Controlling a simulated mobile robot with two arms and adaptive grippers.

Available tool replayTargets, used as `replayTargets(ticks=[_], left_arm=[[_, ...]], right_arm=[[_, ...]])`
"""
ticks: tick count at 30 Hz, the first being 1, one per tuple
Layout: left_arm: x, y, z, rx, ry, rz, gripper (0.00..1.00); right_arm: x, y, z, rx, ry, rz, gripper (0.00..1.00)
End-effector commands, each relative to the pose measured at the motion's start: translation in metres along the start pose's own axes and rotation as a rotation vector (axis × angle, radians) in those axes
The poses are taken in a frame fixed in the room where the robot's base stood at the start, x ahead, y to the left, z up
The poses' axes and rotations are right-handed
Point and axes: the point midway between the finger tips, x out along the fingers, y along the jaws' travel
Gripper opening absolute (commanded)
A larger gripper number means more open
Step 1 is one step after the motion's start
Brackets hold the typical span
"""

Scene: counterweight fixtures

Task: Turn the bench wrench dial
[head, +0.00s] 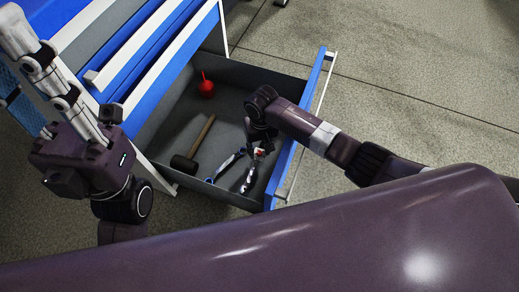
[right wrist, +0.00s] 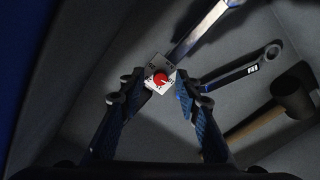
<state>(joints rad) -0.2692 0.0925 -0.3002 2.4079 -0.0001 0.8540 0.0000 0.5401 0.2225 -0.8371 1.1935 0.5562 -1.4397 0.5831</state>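The bench wrench lies in an open grey drawer. Its metal shaft (head: 249,180) shows in the head view, and it also shows in the right wrist view (right wrist: 200,30). Its dial, a red knob on a small white square block with dark marks (right wrist: 160,77), is at the wrench's near end in the right wrist view. My right gripper (right wrist: 158,84) is open, with its two fingers on either side of the dial block; I cannot tell whether they touch it. In the head view my right gripper (head: 260,138) reaches down into the drawer. My left gripper is at the upper left, its fingertips not clearly seen.
A blue-handled spanner (head: 226,166) lies beside the wrench, with a mallet (head: 190,155) to its left. A red bulb-shaped can (head: 206,88) stands at the back. The drawer's blue front (head: 300,125) borders the right side. The blue cabinet (head: 160,60) is at the upper left.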

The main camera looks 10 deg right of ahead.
Motion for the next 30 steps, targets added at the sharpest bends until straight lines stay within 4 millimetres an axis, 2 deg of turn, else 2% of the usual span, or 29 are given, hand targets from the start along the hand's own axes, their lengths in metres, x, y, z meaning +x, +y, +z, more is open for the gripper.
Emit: replayTargets(ticks=[2, 10, 21, 24, 30], left_arm=[[0.0, 0.0, 0.0, 0.0, 0.0, 0.0, 0.28], [0.0, 0.0, 0.0, 0.0, 0.0, 0.0, 0.28], [0.007, 0.0, -0.005, -0.001, 0.008, -0.002, 0.28], [-0.004, -0.001, -0.001, -0.005, -0.047, -0.018, 0.28], [0.012, -0.001, -0.005, -0.005, -0.044, -0.018, 0.28]], right_arm=[[0.0, 0.0, 0.0, 0.0, 0.0, 0.0, 0.29], [0.0, 0.0, 0.0, 0.0, 0.0, 0.0, 0.0], [-0.003, -0.001, 0.0, 0.034, 0.0, -0.001, 0.0], [-0.004, -0.001, 0.001, 0.067, -0.001, -0.001, 0.0], [-0.004, -0.002, 0.001, 0.155, 0.001, -0.002, 0.0]])
